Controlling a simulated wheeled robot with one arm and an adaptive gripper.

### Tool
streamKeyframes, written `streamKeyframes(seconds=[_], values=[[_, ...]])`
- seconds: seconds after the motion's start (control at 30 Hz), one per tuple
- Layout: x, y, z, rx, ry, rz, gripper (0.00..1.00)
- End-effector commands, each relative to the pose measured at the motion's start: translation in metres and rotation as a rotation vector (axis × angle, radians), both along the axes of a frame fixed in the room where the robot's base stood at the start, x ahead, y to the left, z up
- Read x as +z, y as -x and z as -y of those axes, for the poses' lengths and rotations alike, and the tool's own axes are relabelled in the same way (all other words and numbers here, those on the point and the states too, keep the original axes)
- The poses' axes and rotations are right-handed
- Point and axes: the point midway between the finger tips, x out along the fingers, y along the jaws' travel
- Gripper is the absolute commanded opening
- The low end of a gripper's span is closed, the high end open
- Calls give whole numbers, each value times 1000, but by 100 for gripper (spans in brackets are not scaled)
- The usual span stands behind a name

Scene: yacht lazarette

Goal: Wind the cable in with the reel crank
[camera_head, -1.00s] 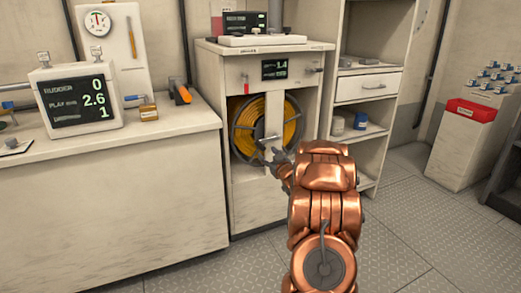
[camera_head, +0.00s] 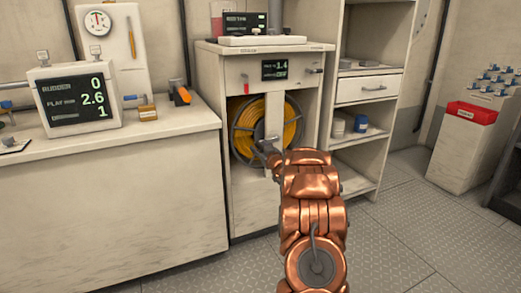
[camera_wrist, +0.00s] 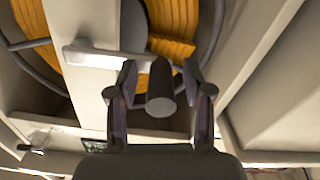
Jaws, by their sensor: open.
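The cable reel (camera_head: 268,128) sits in the open front of a pale cabinet, wound with yellow-orange cable (camera_head: 291,121). In the wrist view, the crank arm (camera_wrist: 103,58) is a pale bar in front of the reel. The dark round crank handle (camera_wrist: 161,92) sticks out towards the camera from its right end. My gripper (camera_wrist: 163,92) is open, with one finger on each side of the handle and visible gaps between. In the head view, my gripper (camera_head: 268,152) is at the reel's lower front, and my wrist hides part of it.
The cabinet (camera_head: 256,205) has a small display (camera_head: 274,70) reading about 1.4 above the reel. A counter (camera_head: 110,140) with a rudder display stands left. An open shelf (camera_head: 360,150) stands close on the right. Floor is clear at the front right.

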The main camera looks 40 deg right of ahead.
Motion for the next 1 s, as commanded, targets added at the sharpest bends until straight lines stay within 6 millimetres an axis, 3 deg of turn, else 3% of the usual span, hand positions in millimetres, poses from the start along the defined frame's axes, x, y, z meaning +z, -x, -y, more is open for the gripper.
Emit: streamKeyframes(seconds=[0.17,0.67,1.0], values=[[0,0,0,0,0,0,50],[0,0,0,0,0,0,0],[0,0,0,0,0,0,0]])
